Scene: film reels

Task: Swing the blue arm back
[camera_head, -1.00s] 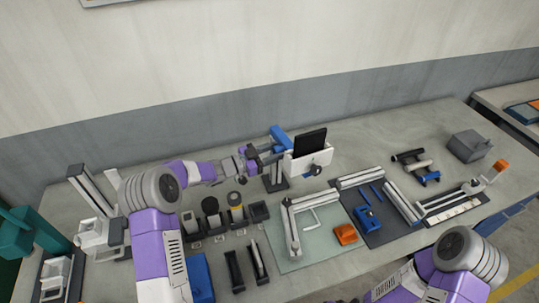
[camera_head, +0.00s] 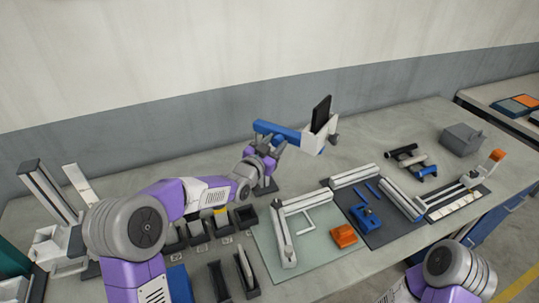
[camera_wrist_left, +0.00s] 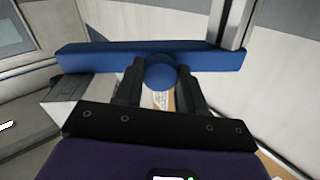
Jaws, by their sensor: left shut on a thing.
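The blue arm (camera_head: 277,130) is a flat bar above a dark-based stand at the back of the bench. It carries a white box (camera_head: 312,137) with a black panel (camera_head: 321,113) at its right end. My left gripper (camera_head: 275,149) is at the arm, just below the bar. In the left wrist view the blue bar (camera_wrist_left: 95,57) runs across the frame, and my two dark fingers (camera_wrist_left: 161,88) are shut on a round blue knob (camera_wrist_left: 161,73) on it. The stand's post is mostly hidden by my gripper. My right gripper is out of view.
In front lie a green mat (camera_head: 265,238) with a white frame, an orange block (camera_head: 343,236), and a dark mat (camera_head: 376,235) with blue parts. Dark bins (camera_head: 246,217) stand near my left forearm. A grey box (camera_head: 462,139) is at the right. The wall is close behind.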

